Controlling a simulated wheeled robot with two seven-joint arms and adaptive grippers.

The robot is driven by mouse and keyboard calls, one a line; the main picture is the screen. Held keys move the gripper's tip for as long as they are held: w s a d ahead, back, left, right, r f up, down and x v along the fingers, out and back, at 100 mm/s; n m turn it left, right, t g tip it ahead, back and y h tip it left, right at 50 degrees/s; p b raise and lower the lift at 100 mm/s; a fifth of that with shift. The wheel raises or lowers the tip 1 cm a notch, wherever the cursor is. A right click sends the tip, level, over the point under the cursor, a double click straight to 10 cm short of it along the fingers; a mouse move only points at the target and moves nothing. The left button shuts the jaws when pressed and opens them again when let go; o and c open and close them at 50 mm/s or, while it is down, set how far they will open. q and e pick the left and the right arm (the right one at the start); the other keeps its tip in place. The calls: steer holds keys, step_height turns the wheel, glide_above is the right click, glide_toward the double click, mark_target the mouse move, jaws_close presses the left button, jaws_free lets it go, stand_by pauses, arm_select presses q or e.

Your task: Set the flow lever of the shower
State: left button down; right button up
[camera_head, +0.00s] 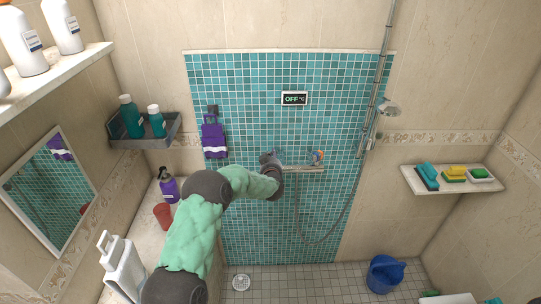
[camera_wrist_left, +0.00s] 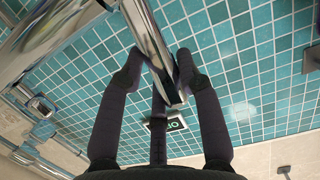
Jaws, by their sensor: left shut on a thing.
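The shower mixer (camera_head: 303,169) is a chrome bar on the teal tiled wall. My left gripper (camera_head: 271,158) is at the left end of this bar and hides that end in the head view. In the left wrist view, a long flat chrome piece, the flow lever (camera_wrist_left: 148,35), runs between the fingers of my left gripper (camera_wrist_left: 158,72). The fingers are closed in on both sides of it. The display (camera_head: 294,98) above the mixer reads OFF. It shows in part behind the fingers in the left wrist view (camera_wrist_left: 176,123). My right gripper is out of view.
A knob with orange and blue marks (camera_head: 317,156) sits at the mixer's right end. The hose (camera_head: 330,236) hangs below, and the hand shower (camera_head: 389,109) is on a rail at right. A corner shelf (camera_head: 145,138) holds teal bottles.

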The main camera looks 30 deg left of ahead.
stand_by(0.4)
arm_select(q)
steer(key=c, duration=0.8)
jaws_free()
steer(key=shift+w, duration=0.1)
steer(key=shift+c, duration=0.2)
steer(key=v, duration=1.2)
steer(key=shift+a, duration=0.1)
